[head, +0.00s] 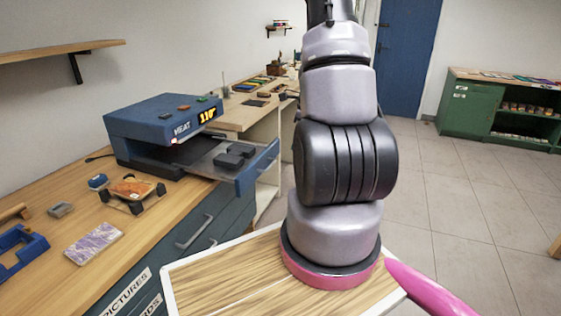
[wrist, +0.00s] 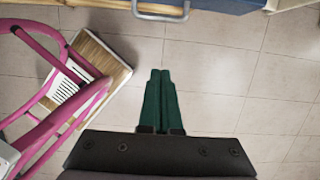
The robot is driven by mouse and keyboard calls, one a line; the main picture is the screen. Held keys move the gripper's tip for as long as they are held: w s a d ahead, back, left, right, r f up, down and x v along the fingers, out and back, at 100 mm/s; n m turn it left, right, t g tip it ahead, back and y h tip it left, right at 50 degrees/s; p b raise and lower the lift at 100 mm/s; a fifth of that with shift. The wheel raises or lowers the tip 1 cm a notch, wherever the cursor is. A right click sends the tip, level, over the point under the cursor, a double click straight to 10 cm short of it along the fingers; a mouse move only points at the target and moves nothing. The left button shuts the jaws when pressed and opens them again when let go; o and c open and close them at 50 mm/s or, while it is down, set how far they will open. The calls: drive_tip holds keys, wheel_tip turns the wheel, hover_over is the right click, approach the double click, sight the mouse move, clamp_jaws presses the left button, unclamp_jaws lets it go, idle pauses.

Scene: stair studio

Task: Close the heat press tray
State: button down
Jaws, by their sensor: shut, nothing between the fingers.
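The heat press (head: 165,130) is a blue box with a lit orange display, standing on the wooden counter at left in the head view. Its tray (head: 215,159) is pulled out to the right, with a blue front panel (head: 258,168) reaching past the counter edge. Dark blocks (head: 235,155) lie on the tray. My gripper (wrist: 161,72) shows in the wrist view, its two green fingers shut together with nothing between them, over the tiled floor. A blue panel at the top edge of that view may be the tray front; I cannot tell. The gripper is outside the head view.
A small rack with an orange item (head: 132,188), a patterned slab (head: 93,243) and a blue tool (head: 20,250) lie on the counter. Drawer handles (head: 194,232) stick out below it.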

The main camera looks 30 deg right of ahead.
drive_tip(key=w+a+f, duration=0.4)
drive_tip(key=w+f, duration=0.1)
drive_tip(key=f, duration=0.3)
drive_tip(key=shift+f, duration=0.3)
drive_tip(key=shift+w+a, duration=0.1)
drive_tip(key=w+a, duration=0.5)
drive_tip(key=w, duration=0.1)
drive_tip(key=w+a, duration=0.5)
drive_tip(key=w, duration=0.2)
drive_tip(key=w+a, duration=0.5)
drive_tip(key=w, duration=0.1)
drive_tip(key=shift+w+a, duration=0.1)
drive_tip(key=shift+w, duration=0.1)
